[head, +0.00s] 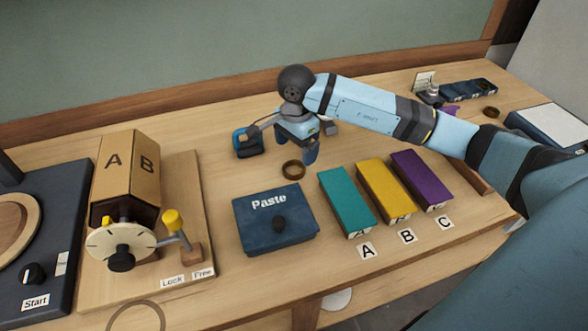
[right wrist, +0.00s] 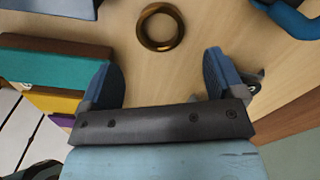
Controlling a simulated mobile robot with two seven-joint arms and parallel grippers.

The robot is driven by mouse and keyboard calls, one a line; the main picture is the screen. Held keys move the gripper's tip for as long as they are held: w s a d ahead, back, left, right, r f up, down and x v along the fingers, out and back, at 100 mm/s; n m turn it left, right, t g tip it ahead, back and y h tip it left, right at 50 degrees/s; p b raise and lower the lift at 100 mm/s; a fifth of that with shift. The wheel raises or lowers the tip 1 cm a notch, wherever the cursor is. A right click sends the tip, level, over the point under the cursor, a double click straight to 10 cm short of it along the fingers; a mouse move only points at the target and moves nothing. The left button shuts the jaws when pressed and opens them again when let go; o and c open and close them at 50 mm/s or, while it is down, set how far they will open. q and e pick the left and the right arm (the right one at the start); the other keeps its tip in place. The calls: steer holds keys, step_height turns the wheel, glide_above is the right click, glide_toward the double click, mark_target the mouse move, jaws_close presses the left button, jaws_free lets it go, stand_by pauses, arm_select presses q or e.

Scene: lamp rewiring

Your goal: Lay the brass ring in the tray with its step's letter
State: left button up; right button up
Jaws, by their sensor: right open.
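A brass ring (head: 293,177) lies flat on the table behind the Paste box. It also shows in the right wrist view (right wrist: 160,46), just beyond my open fingertips. My right gripper (head: 308,148) is open and empty, above the table close behind the ring and apart from it. Three coloured trays stand side by side: teal (head: 345,200) by card A (head: 367,251), yellow (head: 383,189) by card B (head: 408,237), purple (head: 420,179) by card C (head: 444,223). I cannot make out their insides. My left gripper is out of view.
The dark blue Paste box (head: 262,235) with a knob is left of the trays. A letter block (head: 125,170) showing A and B stands on a wooden board with a dial. Another dark ring (head: 491,113) lies far right. A small blue holder (head: 247,143) is near my gripper.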

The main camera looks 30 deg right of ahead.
mark_target(297, 170)
steer(key=shift+d+f, duration=0.15)
steer(key=shift+f, duration=1.4)
steer(key=shift+d+f, duration=0.15)
steer(key=shift+f, duration=1.4)
steer(key=c, duration=1.1)
steer(key=shift+r, duration=0.1)
step_height(297, 170, up, 20)
